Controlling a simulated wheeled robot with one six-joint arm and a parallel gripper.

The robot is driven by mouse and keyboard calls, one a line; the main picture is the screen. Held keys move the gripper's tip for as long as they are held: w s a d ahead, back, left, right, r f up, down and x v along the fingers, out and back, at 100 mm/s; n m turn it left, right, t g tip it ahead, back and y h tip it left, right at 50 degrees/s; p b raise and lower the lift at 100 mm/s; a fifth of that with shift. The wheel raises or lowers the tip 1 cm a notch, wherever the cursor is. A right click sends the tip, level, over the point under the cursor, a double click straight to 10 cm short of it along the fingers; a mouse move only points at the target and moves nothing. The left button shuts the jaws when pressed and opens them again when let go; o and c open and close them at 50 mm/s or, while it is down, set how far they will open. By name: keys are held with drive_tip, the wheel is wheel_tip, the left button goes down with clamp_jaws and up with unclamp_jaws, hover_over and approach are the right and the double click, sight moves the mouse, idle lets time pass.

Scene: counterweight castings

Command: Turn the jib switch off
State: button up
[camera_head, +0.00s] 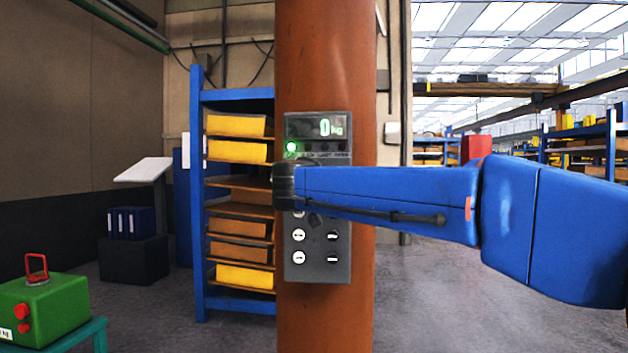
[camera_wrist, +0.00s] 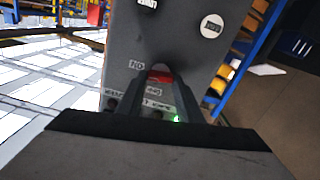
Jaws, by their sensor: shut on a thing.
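A dark grey control box (camera_head: 318,262) is fixed to an orange-brown column (camera_head: 325,60). Its display (camera_head: 318,127) reads 0 kg, and a green light (camera_head: 291,147) glows below it. My gripper (camera_head: 290,186) is in front of the middle of the box, and my arm hides that part of the panel. In the wrist view the fingers of my gripper (camera_wrist: 159,76) are shut on a small part with red on it, which I take to be the jib switch (camera_wrist: 160,77). The switch's position is hidden by the fingers.
A blue rack (camera_head: 197,200) with yellow and brown bins stands behind the column. A green block with a red handle (camera_head: 45,308) rests on a green table (camera_head: 98,335) at the lower left. A lectern (camera_head: 144,170) stands at the left. Floor to the right looks clear.

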drive_tip(key=shift+a+f+n, duration=0.1)
drive_tip(key=shift+f+n, duration=0.1)
drive_tip(key=shift+n, duration=3.8)
drive_tip(key=shift+a+f+n, duration=0.1)
drive_tip(key=shift+f+n, duration=0.05)
drive_tip(key=shift+n, duration=3.85)
drive_tip(key=o, duration=1.1)
drive_tip(key=s, duration=1.7)
drive_tip(key=shift+s+a, duration=0.2)
drive_tip(key=shift+a, duration=0.1)
